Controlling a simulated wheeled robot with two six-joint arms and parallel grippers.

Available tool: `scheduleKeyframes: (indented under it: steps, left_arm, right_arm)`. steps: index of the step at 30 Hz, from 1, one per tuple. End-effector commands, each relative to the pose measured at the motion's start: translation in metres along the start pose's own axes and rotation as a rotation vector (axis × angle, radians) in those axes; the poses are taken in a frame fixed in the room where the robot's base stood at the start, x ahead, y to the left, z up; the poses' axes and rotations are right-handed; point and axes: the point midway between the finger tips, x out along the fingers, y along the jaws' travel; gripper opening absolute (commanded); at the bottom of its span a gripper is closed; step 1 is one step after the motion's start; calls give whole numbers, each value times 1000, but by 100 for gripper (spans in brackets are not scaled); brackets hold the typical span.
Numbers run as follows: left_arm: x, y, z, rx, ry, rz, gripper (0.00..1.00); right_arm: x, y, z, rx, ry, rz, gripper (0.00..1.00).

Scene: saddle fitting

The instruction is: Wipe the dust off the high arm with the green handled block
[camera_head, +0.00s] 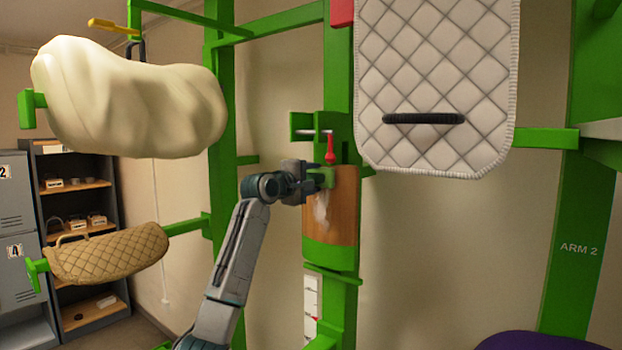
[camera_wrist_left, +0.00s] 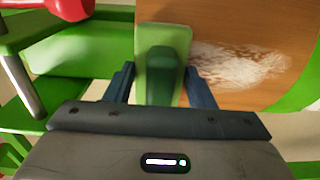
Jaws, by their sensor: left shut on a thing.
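The green handled block (camera_head: 326,177) is at the wooden-faced high arm (camera_head: 344,206), near its upper left. My left gripper (camera_head: 312,180) is shut on its green handle, which shows between the two fingers in the left wrist view (camera_wrist_left: 160,62). The block's working face is hidden, so I cannot tell whether it touches the wood. A whitish dust patch (camera_head: 321,209) lies on the wood below the gripper. It also shows to the right of the handle in the left wrist view (camera_wrist_left: 240,65). My right gripper is not in view.
A red knob (camera_head: 330,150) and a metal pin stand just above the wood. A quilted white pad (camera_head: 436,90) hangs at the right. A cream padded cover (camera_head: 130,95) and a tan quilted pad (camera_head: 108,254) sit on arms at the left.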

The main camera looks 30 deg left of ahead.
Motion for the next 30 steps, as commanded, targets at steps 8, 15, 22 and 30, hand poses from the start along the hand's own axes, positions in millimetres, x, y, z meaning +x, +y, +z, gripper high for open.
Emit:
scheduleKeyframes:
  steps: [8,15,22,30]
  left_arm:
    - [1,-7,0,0,0,1,31]
    - [-1,-29,0,0,0,0,31]
    - [-1,-36,0,0,0,1,31]
    - [1,-57,0,0,0,0,31]
  right_arm:
    - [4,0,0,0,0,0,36]
    - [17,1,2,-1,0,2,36]
    - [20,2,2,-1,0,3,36]
    - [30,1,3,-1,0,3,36]
